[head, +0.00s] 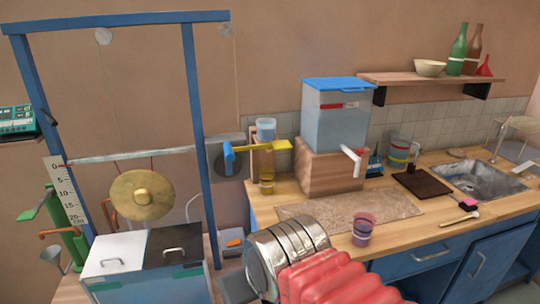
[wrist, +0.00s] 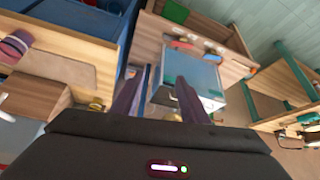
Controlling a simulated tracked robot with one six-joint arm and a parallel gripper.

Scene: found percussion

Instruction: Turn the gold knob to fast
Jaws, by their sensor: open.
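I cannot make out a gold knob or a fast mark for certain in either view. A gold gong (head: 142,195) with a round boss hangs in the blue frame in the head view. A yellow-gold piece (head: 270,146) with a blue end sits right of the frame, above a small amber cup. My gripper (wrist: 160,97) is open in the wrist view, its two dark fingers apart with nothing held. It points toward a pale blue-grey box (wrist: 190,75), apparently beyond the fingertips. In the head view my own arm hides most of the gripper.
A blue frame (head: 196,130) stands left, with a white-and-black lidded box (head: 118,252) before it. A blue-lidded tank (head: 335,118) on a wooden block, a purple cup (head: 363,228) and a sink (head: 470,178) occupy the counter. The counter's front middle has bare patches.

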